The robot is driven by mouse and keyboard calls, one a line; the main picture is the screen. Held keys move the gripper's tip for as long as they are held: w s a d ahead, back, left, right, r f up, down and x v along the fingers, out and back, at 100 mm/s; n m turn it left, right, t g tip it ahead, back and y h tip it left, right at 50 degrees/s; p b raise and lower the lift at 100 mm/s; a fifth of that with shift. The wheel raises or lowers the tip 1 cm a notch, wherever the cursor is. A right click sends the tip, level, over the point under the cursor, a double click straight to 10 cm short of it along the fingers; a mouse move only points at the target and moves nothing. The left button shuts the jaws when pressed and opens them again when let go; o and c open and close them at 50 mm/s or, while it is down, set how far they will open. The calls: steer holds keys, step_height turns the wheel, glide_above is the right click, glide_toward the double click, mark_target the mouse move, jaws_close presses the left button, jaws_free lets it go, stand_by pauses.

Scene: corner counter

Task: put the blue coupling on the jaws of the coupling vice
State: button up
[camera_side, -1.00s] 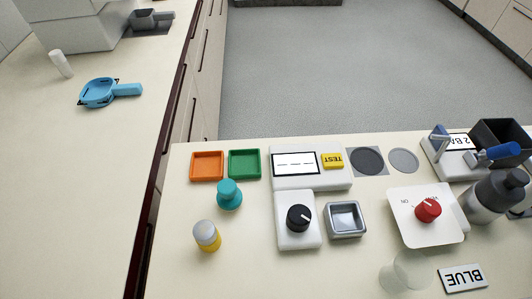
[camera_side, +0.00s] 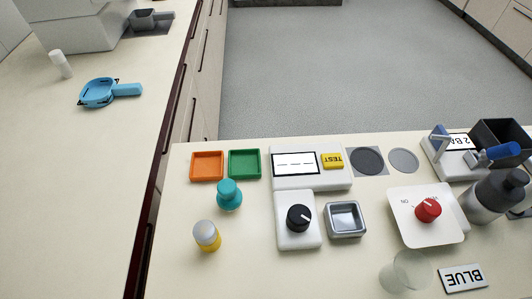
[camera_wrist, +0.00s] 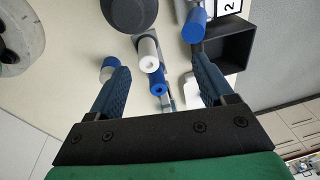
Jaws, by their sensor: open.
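In the wrist view my gripper (camera_wrist: 160,66) is open, one blue finger at each side. Between the fingers in the picture lies a blue cylinder with a hole in its end (camera_wrist: 157,87), which looks like the blue coupling. Beside it is a white cylinder with a hole in its end (camera_wrist: 149,63). Neither is gripped; the height gap to the fingertips cannot be told. A blue-and-white piece (camera_wrist: 107,70) shows by the left finger. A device with a blue cylinder (camera_wrist: 195,25) and a "2" label is at top; the side view shows it (camera_side: 452,155) at right. I cannot tell which part is the vice jaws.
A black bin (camera_wrist: 227,48) is right of the fingers. Bare counter (camera_side: 330,265) lies at the front.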

steer(key=w+a+n+t, duration=0.1)
steer(key=a+n+t, duration=0.1)
steer(key=n, duration=0.6)
steer(key=w+a+r+n+t+y, duration=0.1)
steer(key=w+a+n+t, duration=0.1)
steer(key=a+n, duration=0.3)
steer(key=n+t, duration=0.1)
steer(key=n, duration=0.3)
steer(key=shift+r, duration=0.2)
steer(key=shift+o, duration=0.5)
steer(key=shift+w+a+r+n+t, duration=0.1)
steer(key=shift+a+n+t, duration=0.35)
steer(key=shift+n, duration=0.45)
steer(key=shift+d, duration=0.1)
